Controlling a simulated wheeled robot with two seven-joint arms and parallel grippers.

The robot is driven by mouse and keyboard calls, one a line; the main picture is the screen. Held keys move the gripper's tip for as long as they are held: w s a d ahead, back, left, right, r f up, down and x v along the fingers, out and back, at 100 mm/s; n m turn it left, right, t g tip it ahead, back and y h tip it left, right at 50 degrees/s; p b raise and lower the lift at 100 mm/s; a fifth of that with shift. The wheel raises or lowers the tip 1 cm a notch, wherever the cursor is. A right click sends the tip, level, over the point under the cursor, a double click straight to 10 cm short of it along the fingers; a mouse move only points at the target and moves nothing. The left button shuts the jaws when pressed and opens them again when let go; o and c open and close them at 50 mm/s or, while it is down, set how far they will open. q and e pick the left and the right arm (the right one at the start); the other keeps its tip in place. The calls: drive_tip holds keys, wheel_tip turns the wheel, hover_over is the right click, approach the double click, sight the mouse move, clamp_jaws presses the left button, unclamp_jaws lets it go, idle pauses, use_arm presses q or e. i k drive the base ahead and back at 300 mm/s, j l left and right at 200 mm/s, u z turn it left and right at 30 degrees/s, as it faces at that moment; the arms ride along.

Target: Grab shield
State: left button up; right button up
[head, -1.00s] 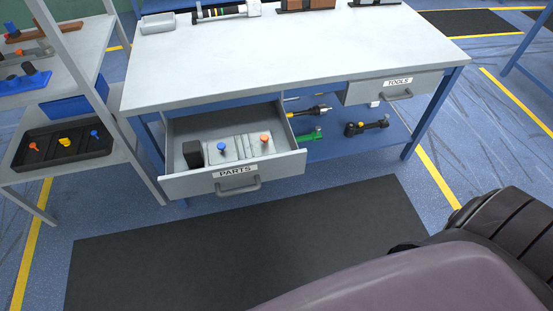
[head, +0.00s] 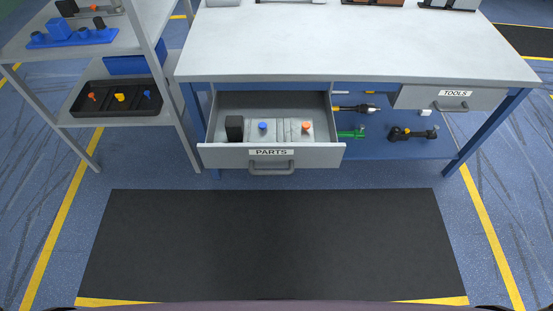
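No thing in view can be clearly picked out as the shield. The open PARTS drawer (head: 325,155) under the workbench holds a black block (head: 234,128), light grey ribbed plates (head: 283,130), a blue knob (head: 263,127) and an orange knob (head: 306,127). What lies under the knobs is too small to tell. Neither of my grippers is in view. Only a purple strip of my own body shows along the bottom edge.
The workbench (head: 350,50) has a closed TOOLS drawer (head: 452,97) and a lower shelf with tools (head: 412,133). A shelf rack (head: 122,110) at left carries a black tray (head: 75,108). The dark floor mat (head: 270,240) in front is clear.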

sight(278, 130)
drive_tip(key=i+j, duration=0.1)
drive_tip(key=j, duration=0.95)
drive_tip(key=i+j, duration=0.15)
drive_tip(key=j, duration=0.4)
drive_tip(key=z, duration=0.05)
